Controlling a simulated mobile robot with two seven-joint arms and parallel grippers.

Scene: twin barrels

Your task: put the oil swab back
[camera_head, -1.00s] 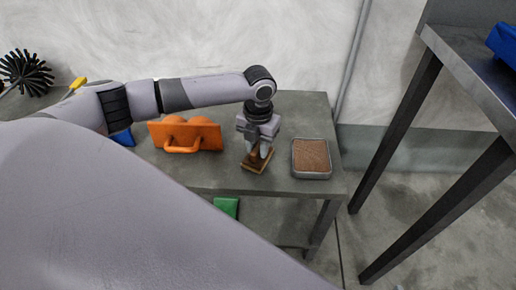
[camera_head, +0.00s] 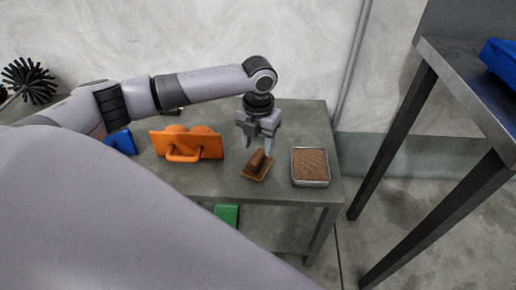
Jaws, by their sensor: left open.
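A small brown block with a raised grip (camera_head: 257,168), which looks like the oil swab, lies on the grey table (camera_head: 225,182) left of a shallow metal tray with a brown fill (camera_head: 311,181). It sits beside the tray, apart from it. My left gripper (camera_head: 256,150) is open just above the block, its fingers pointing down on either side of the raised grip. Whether a finger touches it is hard to tell. My right gripper is not in view.
An orange piece with a front handle and two rounded humps (camera_head: 186,145) stands left of the gripper. A green item (camera_head: 227,214) is below the tabletop. A taller metal table (camera_head: 456,75) stands at the right.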

